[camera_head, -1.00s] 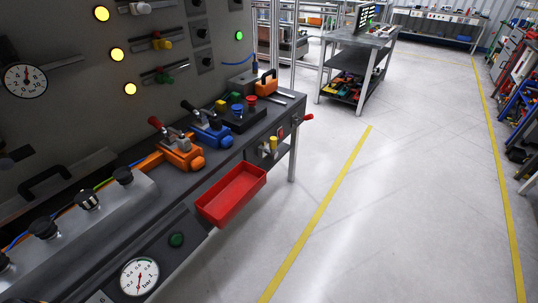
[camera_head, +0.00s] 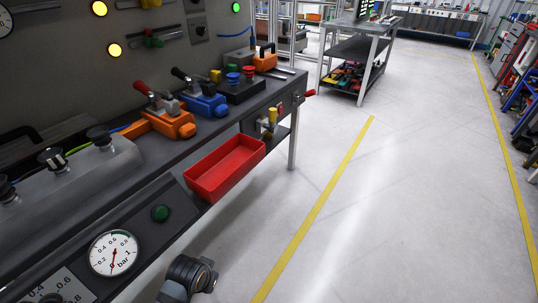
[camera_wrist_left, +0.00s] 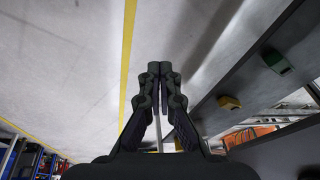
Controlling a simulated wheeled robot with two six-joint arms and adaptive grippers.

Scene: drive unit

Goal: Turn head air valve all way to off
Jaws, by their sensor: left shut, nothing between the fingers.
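No label naming the head air valve is readable, so I cannot tell which control it is. On the bench are an orange lever valve (camera_head: 165,122) with a raised red handle and a blue lever valve (camera_head: 207,103) with a raised black handle. A red handle (camera_head: 309,93) sticks out at the bench's far end, above a yellow-topped part (camera_head: 272,116). In the left wrist view my left gripper (camera_wrist_left: 160,70) is shut and empty, apart from the bench. A dark arm part of mine (camera_head: 190,275) shows low in the head view. My right gripper is not seen.
A red tray (camera_head: 226,168) hangs on the bench front. A gauge (camera_head: 113,252) and a green button (camera_head: 160,213) sit on the front panel. A green block (camera_wrist_left: 277,62) and a yellow block (camera_wrist_left: 229,103) show in the wrist view. Floor right of the bench is clear.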

